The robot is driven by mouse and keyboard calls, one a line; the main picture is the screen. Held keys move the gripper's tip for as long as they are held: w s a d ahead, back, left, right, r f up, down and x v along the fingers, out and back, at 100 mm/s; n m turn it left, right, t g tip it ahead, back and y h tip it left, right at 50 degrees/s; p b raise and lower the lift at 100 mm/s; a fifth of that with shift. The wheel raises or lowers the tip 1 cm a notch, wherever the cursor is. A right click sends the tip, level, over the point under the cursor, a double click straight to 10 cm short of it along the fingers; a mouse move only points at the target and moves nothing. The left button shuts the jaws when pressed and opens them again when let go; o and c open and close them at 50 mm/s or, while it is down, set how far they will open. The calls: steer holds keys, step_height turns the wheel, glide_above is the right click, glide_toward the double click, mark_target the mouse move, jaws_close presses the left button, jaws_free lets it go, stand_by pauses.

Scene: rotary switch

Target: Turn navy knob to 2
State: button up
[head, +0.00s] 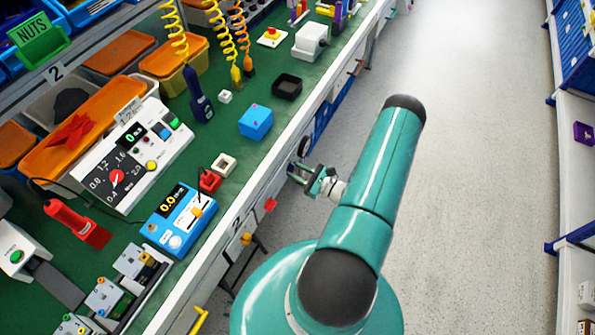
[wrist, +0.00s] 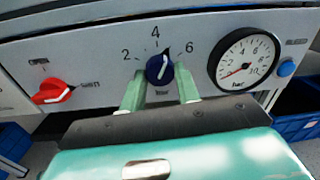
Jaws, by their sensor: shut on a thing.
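The navy knob (wrist: 160,68) sits on the grey panel (wrist: 105,62) in the middle of the wrist view, with the marks 2, 4 and 6 around it. In the head view my gripper (head: 296,172) is at the bench's front face, and the knob cannot be made out there.
A red knob (wrist: 52,91) is left of the navy knob on the panel. A pressure gauge (wrist: 246,59) and a blue button (wrist: 286,67) are to the right. Blue bins (wrist: 296,112) are below. The aisle floor (head: 465,190) is clear.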

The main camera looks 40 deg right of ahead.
steer(key=n, duration=0.4)
steer(key=shift+d+n, duration=0.1)
steer(key=shift+n, duration=0.3)
steer(key=n, duration=0.4)
steer(key=shift+y, duration=0.3)
steer(key=n, duration=0.4)
steer(key=shift+d+n, duration=0.1)
steer(key=shift+n, duration=0.2)
steer(key=n, duration=0.4)
steer(key=shift+y, duration=0.3)
steer(key=shift+n, duration=0.4)
steer(key=o, duration=1)
steer(key=shift+c, duration=0.2)
steer(key=r+v, duration=0.1)
steer(key=v, duration=1.2)
steer(key=shift+s+d+f, duration=0.2)
steer(key=shift+s+f, duration=0.15)
steer(key=shift+f, duration=0.05)
